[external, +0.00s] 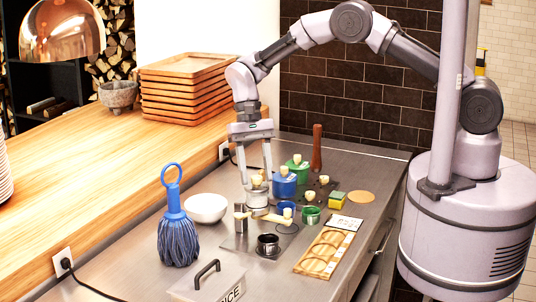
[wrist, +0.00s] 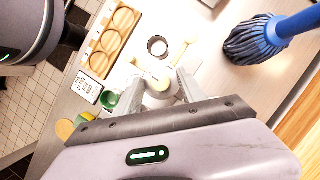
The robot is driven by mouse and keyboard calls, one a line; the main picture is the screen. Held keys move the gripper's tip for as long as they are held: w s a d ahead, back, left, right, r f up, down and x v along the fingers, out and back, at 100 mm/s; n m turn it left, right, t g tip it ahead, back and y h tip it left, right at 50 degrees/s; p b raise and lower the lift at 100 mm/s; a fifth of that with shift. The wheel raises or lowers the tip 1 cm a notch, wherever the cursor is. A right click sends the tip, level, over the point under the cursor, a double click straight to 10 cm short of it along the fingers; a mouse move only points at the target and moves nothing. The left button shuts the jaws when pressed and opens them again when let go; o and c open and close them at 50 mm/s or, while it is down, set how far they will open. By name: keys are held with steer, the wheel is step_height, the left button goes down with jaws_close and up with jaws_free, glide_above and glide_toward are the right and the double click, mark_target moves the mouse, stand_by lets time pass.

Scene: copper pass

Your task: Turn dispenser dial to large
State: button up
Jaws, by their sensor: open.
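A pale grey round dispenser (external: 257,200) stands on the steel counter, with a cream knob on top that I take for its dial (external: 257,181). My gripper (external: 256,178) points down over it, fingers apart on either side of the knob. In the wrist view, the pale round body (wrist: 161,91) shows between the fingertips of my gripper (wrist: 162,79). I cannot tell whether the fingers touch it. Any size marks and the dial's setting are too small or hidden to read.
Blue (external: 284,186) and green (external: 298,173) containers stand close behind the dispenser. A white bowl (external: 206,208) and blue mop (external: 177,236) are to its left. A wooden tray with round wells (external: 325,252) lies front right. A lidded box (external: 207,281) is in front.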

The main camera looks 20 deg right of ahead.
jaws_close()
steer(key=shift+f+m+b, duration=0.1)
steer(key=shift+m+b, duration=0.2)
steer(key=shift+b, duration=0.05)
steer(key=m+y+b, duration=0.1)
steer(key=m+b, duration=0.1)
steer(key=m, duration=0.1)
steer(key=shift+d, duration=0.1)
steer(key=m+y+b, duration=0.1)
steer(key=m+b, duration=0.1)
steer(key=m+t+y+b, duration=0.1)
steer(key=m+b, duration=0.1)
steer(key=m, duration=0.1)
steer(key=shift+s+d, duration=0.1)
steer(key=m+t, duration=0.1)
steer(key=m, duration=0.1)
steer(key=m+y+b, duration=0.1)
steer(key=m, duration=0.2)
steer(key=shift+s+t, duration=0.1)
steer(key=shift+t, duration=0.3)
steer(key=shift+s+d+m+t+y+p, duration=0.15)
steer(key=shift+m+t, duration=0.25)
steer(key=shift+m, duration=0.55)
steer(key=shift+w+a+m+t+y+p, duration=0.15)
steer(key=shift+m+t, duration=0.25)
steer(key=shift+m, duration=0.55)
steer(key=shift+s+d, duration=0.1)
